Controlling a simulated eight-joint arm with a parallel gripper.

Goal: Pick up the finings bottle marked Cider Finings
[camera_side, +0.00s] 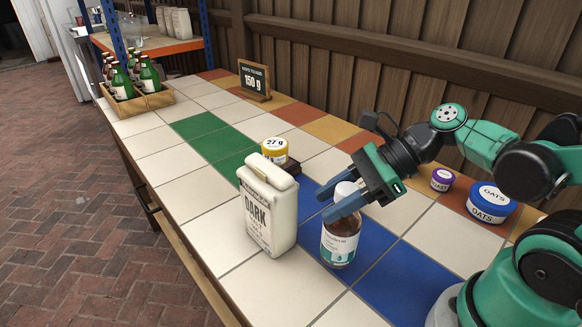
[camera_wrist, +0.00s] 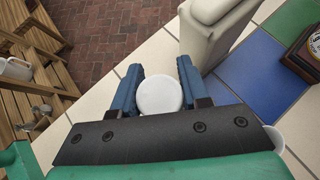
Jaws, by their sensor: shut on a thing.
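The brown finings bottle (camera_side: 340,243) has a white cap and a white and teal label; its print is too small to read. It stands upright on or just above the blue tiles, near the front of the tiled table. My gripper (camera_side: 344,203) is shut on the bottle, with one blue finger on each side near the cap. In the wrist view the white cap (camera_wrist: 160,96) sits between the two blue fingers. I cannot tell whether the base touches the tiles.
A bottle crate (camera_side: 138,100) and a 150 g sign (camera_side: 254,80) stand farther back. Green tiles are clear.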

